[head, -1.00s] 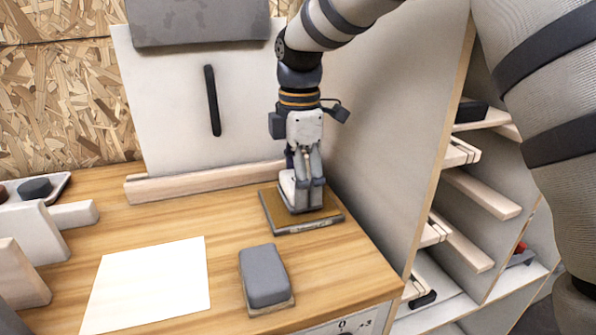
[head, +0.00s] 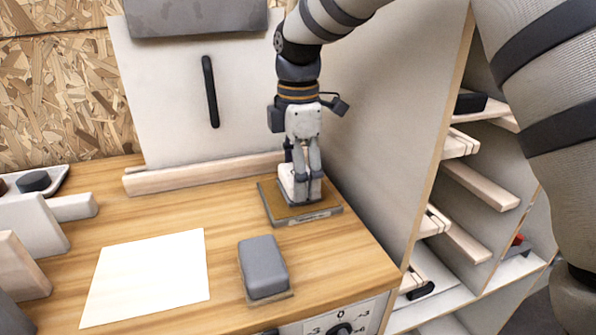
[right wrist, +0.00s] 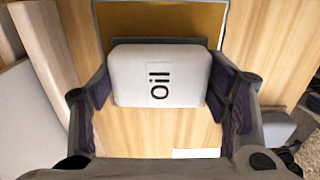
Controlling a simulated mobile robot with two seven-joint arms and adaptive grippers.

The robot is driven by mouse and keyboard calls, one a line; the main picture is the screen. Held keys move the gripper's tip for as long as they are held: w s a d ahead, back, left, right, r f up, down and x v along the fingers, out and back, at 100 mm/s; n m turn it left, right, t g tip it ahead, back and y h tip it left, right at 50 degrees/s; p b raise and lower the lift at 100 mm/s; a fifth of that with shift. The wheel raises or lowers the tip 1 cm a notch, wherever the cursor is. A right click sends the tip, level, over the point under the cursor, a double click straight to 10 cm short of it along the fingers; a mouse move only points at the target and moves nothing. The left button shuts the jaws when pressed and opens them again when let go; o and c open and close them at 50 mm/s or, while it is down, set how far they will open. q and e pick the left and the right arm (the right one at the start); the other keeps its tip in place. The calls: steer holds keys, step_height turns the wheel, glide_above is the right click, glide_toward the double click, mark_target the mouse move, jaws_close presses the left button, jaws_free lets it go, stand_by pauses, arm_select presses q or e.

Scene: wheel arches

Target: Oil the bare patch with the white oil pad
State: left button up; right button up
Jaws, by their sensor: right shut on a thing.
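The white oil pad, marked "oil", is a pale block (right wrist: 135,75) held between the two fingers of my right gripper (right wrist: 160,92). In the head view the right gripper (head: 307,196) points down and is shut on the pad (head: 286,184). Pad and fingers are over a flat brown-topped plate (head: 330,212) near the back right of the bench. I cannot tell whether the pad touches the plate. The plate also shows beyond the pad in the wrist view (right wrist: 160,18). I cannot tell which surface is the bare patch. My left gripper is out of view.
A grey block (head: 264,262) and a white sheet (head: 150,272) lie on the wooden bench (head: 222,218). A wooden rail (head: 200,176) runs along the back below a white board (head: 170,100) with a dark slot. A tall panel (head: 395,130) and shelves stand right.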

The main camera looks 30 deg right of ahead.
steer(key=shift+f, duration=0.55)
stand_by(1.4)
steer(key=shift+r+p, duration=0.35)
steer(key=shift+r, duration=3.25)
